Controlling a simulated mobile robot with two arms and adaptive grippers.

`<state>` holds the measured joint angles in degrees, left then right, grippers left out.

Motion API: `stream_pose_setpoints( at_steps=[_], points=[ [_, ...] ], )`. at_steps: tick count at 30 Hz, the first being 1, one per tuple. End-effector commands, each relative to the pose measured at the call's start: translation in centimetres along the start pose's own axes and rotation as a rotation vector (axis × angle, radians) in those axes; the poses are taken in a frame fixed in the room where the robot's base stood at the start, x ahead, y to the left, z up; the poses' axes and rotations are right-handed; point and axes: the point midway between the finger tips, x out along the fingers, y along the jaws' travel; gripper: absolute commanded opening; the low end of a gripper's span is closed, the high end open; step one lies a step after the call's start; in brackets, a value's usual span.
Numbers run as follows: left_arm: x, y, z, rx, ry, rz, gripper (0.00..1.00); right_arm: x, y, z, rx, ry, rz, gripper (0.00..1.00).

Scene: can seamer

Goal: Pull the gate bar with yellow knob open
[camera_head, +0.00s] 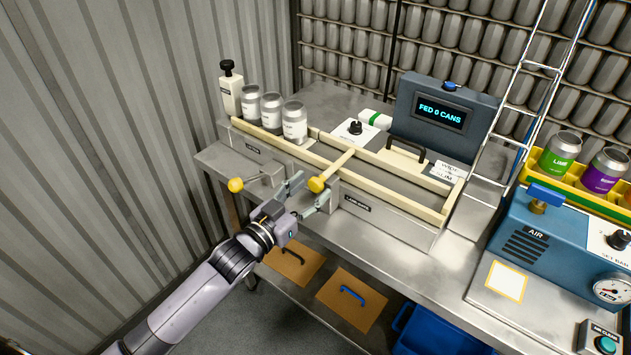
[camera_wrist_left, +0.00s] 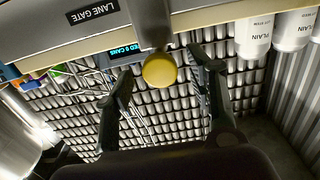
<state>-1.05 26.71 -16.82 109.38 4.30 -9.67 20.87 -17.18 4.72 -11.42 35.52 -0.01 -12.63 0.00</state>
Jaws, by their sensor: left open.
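The gate bar (camera_head: 338,165) is a cream bar lying across the can lane, with a round yellow knob (camera_head: 316,184) at its near end. The knob also shows in the left wrist view (camera_wrist_left: 160,70), below the LANE GATE label (camera_wrist_left: 92,13). My left gripper (camera_head: 309,189) is open at the front of the lane, one finger on each side of the knob. In the left wrist view its fingers (camera_wrist_left: 160,75) stand apart from the knob with gaps on both sides. Whether the knob is fully between the fingertips in depth is hard to tell. My right gripper is not in view.
A second yellow knob (camera_head: 236,185) on a short rod is left of my gripper. Several plain cans (camera_head: 294,122) stand on the lane at left. A grey display box (camera_head: 430,115) reading FED 0 CANS is behind. A blue AIR unit (camera_head: 545,240) stands at right.

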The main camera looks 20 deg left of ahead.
Motion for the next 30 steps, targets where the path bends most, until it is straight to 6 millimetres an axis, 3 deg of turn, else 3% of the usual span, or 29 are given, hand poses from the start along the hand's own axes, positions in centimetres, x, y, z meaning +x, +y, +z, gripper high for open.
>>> stream_pose_setpoints(
  at_steps=[6, 16, 30],
  points=[
    [2.3, 0.0, 0.0, 0.000, 0.000, 0.000, 0.51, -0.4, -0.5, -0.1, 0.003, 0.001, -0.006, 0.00],
    [2.6, 0.0, 0.1, 0.000, -0.001, 0.000, 0.51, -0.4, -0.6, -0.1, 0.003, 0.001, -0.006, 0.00],
    [2.6, 0.0, 0.1, 0.000, 0.000, 0.000, 0.20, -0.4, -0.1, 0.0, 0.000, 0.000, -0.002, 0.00]
  ],
)
